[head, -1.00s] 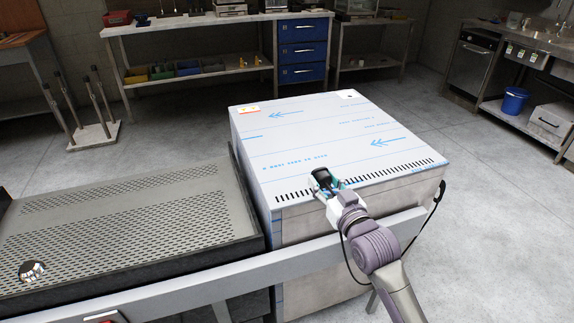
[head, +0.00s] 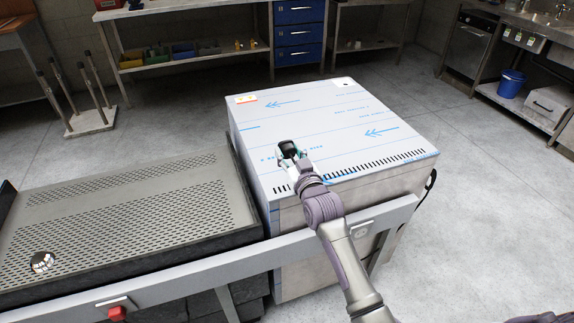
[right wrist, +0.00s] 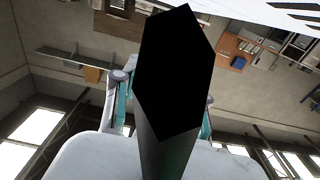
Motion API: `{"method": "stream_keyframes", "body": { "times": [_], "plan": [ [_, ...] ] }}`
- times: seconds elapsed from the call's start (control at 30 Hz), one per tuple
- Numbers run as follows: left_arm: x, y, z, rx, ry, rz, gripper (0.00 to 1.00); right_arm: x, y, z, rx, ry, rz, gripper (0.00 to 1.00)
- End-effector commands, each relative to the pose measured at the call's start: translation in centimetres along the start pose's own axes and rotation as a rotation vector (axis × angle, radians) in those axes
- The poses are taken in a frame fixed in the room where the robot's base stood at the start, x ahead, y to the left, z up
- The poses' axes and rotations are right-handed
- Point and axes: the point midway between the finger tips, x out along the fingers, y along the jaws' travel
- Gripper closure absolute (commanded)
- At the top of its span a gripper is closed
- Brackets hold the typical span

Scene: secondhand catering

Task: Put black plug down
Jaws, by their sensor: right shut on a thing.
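The black plug (head: 288,147) is in my right gripper (head: 290,157), over the near part of the white box's top (head: 330,130). I cannot tell whether the plug touches the top. In the right wrist view the plug (right wrist: 178,75) is a large dark shape filling the middle, between the teal-edged fingers of the gripper (right wrist: 165,105). The fingers are shut on it and partly hidden behind it. My left gripper is not in view.
A dark perforated tray (head: 120,222) with a small shiny object (head: 42,262) stands left of the box. A grey rail (head: 250,258) with a red knob (head: 117,314) runs along the front. The box top is mostly bare. A black cable (head: 431,182) hangs at the box's right side.

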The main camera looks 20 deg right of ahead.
Motion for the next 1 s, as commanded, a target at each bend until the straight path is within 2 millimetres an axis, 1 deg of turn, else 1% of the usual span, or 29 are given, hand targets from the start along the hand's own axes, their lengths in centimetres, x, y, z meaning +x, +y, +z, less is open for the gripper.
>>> {"method": "stream_keyframes", "body": {
  "times": [0.03,0.13,0.3,0.4,0.67,1.0],
  "plan": [
    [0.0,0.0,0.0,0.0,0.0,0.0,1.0,0.2,-0.3,0.2,0.001,0.0,0.0,1.0],
    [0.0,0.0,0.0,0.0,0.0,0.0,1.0,0.3,-0.6,0.8,-0.002,0.0,0.0,1.0],
    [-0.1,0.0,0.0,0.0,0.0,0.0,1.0,0.3,-0.6,3.3,-0.003,-0.002,0.0,1.0],
    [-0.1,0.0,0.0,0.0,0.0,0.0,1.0,0.3,-0.6,4.2,-0.002,0.0,0.0,1.0],
    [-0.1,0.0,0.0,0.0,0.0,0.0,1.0,0.3,-0.5,4.3,-0.002,0.002,0.0,1.0],
    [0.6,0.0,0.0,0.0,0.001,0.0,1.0,0.3,-0.5,5.4,-0.002,0.0,0.0,1.0]
  ]
}}
